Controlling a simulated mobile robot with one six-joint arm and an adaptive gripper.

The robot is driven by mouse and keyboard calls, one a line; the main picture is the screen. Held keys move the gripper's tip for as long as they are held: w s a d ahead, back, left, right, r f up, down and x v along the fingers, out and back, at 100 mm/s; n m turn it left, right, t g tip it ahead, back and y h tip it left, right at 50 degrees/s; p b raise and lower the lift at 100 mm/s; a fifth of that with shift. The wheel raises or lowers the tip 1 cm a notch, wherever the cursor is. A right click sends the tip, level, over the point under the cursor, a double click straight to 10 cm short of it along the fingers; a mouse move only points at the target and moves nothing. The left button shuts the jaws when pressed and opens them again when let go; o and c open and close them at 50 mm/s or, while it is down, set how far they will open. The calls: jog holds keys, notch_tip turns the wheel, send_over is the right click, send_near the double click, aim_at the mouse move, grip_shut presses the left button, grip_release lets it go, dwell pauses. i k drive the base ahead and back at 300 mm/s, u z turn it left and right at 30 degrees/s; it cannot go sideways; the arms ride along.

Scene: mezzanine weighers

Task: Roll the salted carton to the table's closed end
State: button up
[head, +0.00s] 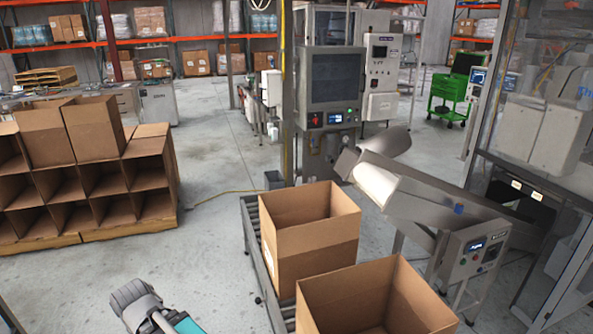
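Two open-topped brown cartons stand upright on the roller table (262,274). The farther carton (312,262) is near the table's far end, below the chute. The nearer carton (372,300) is close behind it in the bottom of the picture, cut off by the lower edge. The frame does not show which one is salted; no contents are visible inside. Some rollers show at the far left corner of the table. A grey and teal part of my arm is at the bottom left, apart from both cartons. My gripper's fingers are not seen.
A metal chute (400,190) slopes above and right of the farther carton. A control box (475,252) stands right of the table. Stacked empty cartons (95,185) sit at left. Open floor (205,240) lies between the stack and the table.

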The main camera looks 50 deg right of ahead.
aim_at(303, 235)
jog(key=z, duration=0.05)
jog(key=i, duration=2.85)
jog(key=z, duration=2.5)
